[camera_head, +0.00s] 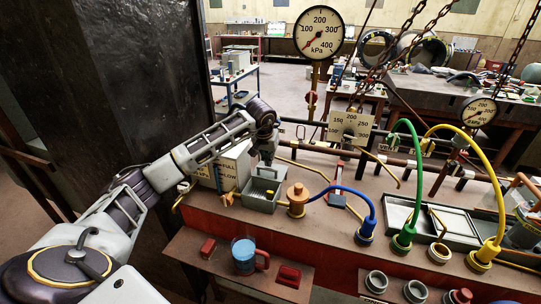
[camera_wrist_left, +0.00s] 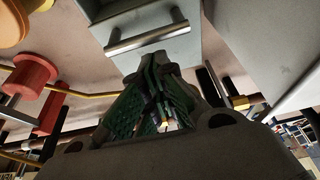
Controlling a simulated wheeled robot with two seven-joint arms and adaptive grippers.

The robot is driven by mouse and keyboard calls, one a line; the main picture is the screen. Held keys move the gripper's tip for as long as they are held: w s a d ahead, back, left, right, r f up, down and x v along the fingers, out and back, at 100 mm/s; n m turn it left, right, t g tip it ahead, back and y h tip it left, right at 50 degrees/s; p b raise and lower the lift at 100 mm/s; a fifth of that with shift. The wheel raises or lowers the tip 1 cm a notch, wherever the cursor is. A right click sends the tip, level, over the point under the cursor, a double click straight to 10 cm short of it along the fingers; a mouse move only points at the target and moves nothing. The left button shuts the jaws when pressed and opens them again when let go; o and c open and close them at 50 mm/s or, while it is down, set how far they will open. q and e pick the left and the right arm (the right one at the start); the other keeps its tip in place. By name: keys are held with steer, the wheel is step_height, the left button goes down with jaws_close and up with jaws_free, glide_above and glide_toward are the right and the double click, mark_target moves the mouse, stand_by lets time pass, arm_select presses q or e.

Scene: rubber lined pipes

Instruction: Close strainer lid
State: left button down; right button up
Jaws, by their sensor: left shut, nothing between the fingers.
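A small grey metal box (camera_head: 262,194), which looks like the strainer, stands on the bench left of the orange-brown capped fitting. In the left wrist view a bar handle (camera_wrist_left: 147,34) runs across a grey face of the box, just past the fingertips. My left gripper (camera_wrist_left: 158,78) is shut and empty there; contact with the box cannot be told. My right gripper is not in view.
A pale lettered box (camera_head: 232,168) stands close behind and left of the grey box. The brown capped fitting (camera_head: 297,201) and blue hose (camera_head: 350,190) are close on the right. A blue mug (camera_head: 244,254) stands on the front ledge. A dark column (camera_head: 115,80) rises at left.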

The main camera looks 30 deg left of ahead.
arm_select(q)
steer(key=shift+s, duration=0.25)
stand_by(0.3)
steer(key=shift+s, duration=0.1)
